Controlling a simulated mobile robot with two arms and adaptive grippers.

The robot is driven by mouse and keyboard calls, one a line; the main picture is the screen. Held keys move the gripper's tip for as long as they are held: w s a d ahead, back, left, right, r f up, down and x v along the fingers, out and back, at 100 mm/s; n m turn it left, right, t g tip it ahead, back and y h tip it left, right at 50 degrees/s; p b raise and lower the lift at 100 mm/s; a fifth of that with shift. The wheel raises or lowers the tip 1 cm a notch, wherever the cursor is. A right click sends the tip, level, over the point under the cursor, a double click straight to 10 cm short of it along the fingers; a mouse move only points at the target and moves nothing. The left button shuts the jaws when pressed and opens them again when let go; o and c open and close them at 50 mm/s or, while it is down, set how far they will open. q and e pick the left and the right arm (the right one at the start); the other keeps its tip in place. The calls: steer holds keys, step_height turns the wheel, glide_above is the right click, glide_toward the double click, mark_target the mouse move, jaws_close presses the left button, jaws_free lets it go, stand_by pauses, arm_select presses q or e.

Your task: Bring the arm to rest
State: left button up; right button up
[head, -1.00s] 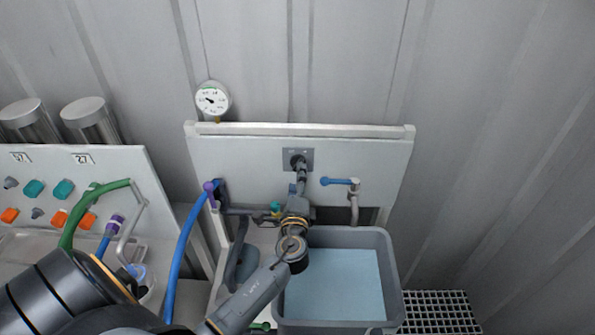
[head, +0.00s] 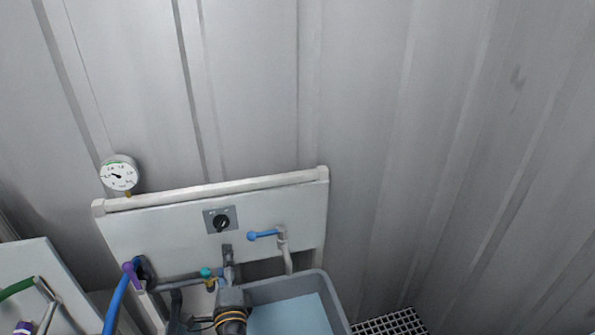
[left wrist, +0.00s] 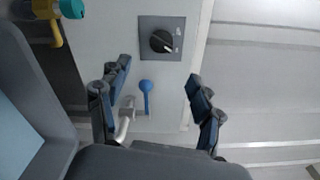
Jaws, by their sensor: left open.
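My left gripper (head: 228,258) is at the bottom of the head view, in front of the white panel (head: 160,232) and below the black rotary knob (head: 220,222). Most of my left arm is below the edge of the head view. My right gripper is in neither view.
A blue-handled tap (head: 264,235) is right of the knob, above a grey tank (head: 336,305) of pale blue liquid. A gauge (head: 118,174), blue hose (head: 116,305) and teal-handled valve (head: 206,273) are to the left. A floor grate (head: 395,324) lies right.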

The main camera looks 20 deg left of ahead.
arm_select(q)
steer(key=s+f+n+g+h, duration=0.3)
steer(key=s+f+n+g, duration=0.4)
steer(key=s+n, duration=0.4)
steer(key=s+d+f+n+g+h, duration=0.15)
steer(key=s+d+g+h, duration=0.4)
steer(key=s+d, duration=0.65)
steer(key=s+a+f+b, duration=0.1)
steer(key=s+f+b, duration=0.15)
steer(key=f, duration=2.65)
steer(key=s+a+f+g, duration=0.2)
steer(key=s+a+f, duration=0.1)
steer(key=s+f, duration=1.3)
steer(key=shift+s+h, duration=0.35)
steer(key=shift+s, duration=0.1)
